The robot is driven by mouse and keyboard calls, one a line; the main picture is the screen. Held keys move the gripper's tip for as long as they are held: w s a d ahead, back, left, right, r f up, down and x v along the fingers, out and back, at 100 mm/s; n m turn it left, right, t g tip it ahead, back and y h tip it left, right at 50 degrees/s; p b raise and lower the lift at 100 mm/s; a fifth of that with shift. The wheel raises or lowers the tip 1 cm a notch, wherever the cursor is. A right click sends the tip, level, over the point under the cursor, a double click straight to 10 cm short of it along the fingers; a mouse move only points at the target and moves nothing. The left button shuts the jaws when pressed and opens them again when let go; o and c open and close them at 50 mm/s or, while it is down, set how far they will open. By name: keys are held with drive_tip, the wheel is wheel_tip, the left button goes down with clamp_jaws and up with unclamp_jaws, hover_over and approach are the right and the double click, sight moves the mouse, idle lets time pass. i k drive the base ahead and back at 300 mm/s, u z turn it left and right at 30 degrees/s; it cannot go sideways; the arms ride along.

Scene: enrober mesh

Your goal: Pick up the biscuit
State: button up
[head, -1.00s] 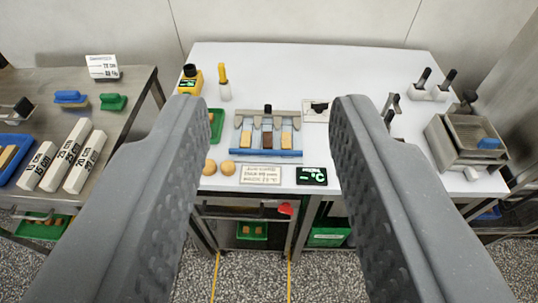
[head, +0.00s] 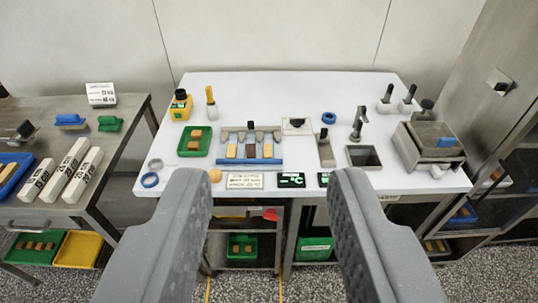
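A round tan biscuit (head: 215,175) lies at the front edge of the white table, just left of a printed label. It is partly beside my left finger in the picture, and that finger may hide more of that spot. Brown biscuit pieces (head: 196,138) lie in a green tray further back on the left. Bars in tan and brown (head: 252,151) sit in a slotted fixture with a blue front at the table's middle. My gripper (head: 268,182) is open and empty, its fingers wide apart in front of the table.
The white table (head: 300,95) has clear room at the back. A blue ring (head: 150,180), a yellow device (head: 181,105), a dark square pan (head: 363,156) and stacked metal trays (head: 428,147) stand on it. A steel table (head: 125,108) with white boxes is at left.

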sight(267, 150)
drive_tip(key=z, duration=0.05)
drive_tip(key=i, duration=0.9)
drive_tip(key=u, duration=0.05)
